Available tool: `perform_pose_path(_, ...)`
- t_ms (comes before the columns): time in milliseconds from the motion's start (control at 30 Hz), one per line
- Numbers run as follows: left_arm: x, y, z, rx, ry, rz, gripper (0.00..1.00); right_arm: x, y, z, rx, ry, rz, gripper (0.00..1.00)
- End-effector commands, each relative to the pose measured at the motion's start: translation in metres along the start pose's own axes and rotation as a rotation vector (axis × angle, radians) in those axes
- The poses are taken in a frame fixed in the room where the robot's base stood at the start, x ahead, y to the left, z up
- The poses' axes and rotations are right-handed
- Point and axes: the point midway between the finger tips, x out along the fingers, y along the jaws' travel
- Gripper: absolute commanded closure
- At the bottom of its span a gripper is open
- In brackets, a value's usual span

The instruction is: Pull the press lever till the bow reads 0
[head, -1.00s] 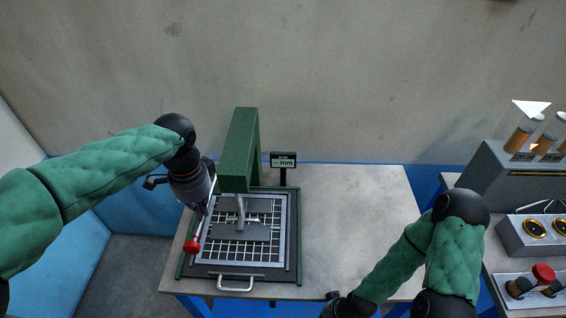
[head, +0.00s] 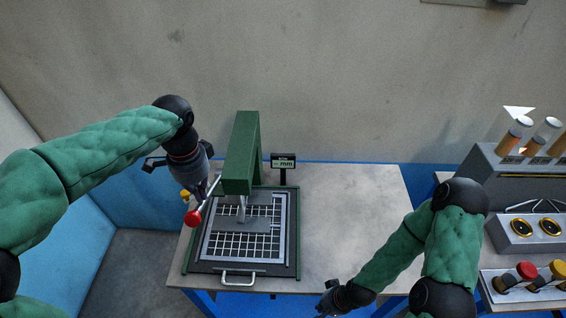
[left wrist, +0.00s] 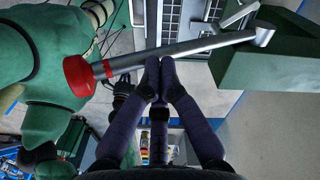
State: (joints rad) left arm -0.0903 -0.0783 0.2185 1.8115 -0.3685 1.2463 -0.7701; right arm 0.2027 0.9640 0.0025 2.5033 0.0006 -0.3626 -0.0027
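The green press (head: 241,150) stands over a framed sieve (head: 235,245) on the table. Its foot (head: 241,215) comes down on a grey plate on the mesh. The lever (head: 209,201) slants out at the press's left and ends in a red knob (head: 193,217); the wrist view shows the bar (left wrist: 190,50) and knob (left wrist: 80,76). My left gripper (left wrist: 160,64) has its fingers together, tips at the bar; the bar is not seen between them. The display (head: 283,162) shows dashes before "mm". My right gripper (head: 326,304) is low at the bottom edge, fingers unclear.
The tabletop (head: 345,215) right of the press is clear. A silver handle (head: 238,279) juts from the sieve's front. A yellow knob (head: 185,195) shows beside the lever. At the right stand a tube rack (head: 515,165) and boxes with dials and knobs (head: 520,280).

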Motion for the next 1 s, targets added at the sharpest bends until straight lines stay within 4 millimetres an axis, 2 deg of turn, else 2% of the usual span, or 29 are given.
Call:
perform_pose_path(33,-0.008,-0.004,-0.002,0.0,0.0,0.001,1.0,-0.009,-0.003,0.0,0.0,0.0,0.0,1.0)
perform_pose_path(200,-0.02,-0.014,-0.008,0.0,0.0,0.0,1.0,-0.023,-0.008,0.001,0.0,0.001,0.0,1.0)
perform_pose_path(467,-0.023,-0.019,-0.011,0.001,0.0,0.001,1.0,-0.027,-0.01,0.001,0.0,0.0,0.0,1.0)
perform_pose_path(800,-0.045,-0.043,-0.025,0.001,0.0,0.0,1.0,-0.057,-0.02,0.002,0.0,0.001,0.0,1.0)
perform_pose_path(1000,-0.05,-0.052,-0.03,0.0,0.001,-0.001,1.0,-0.065,-0.023,0.002,0.0,0.001,0.0,1.0)
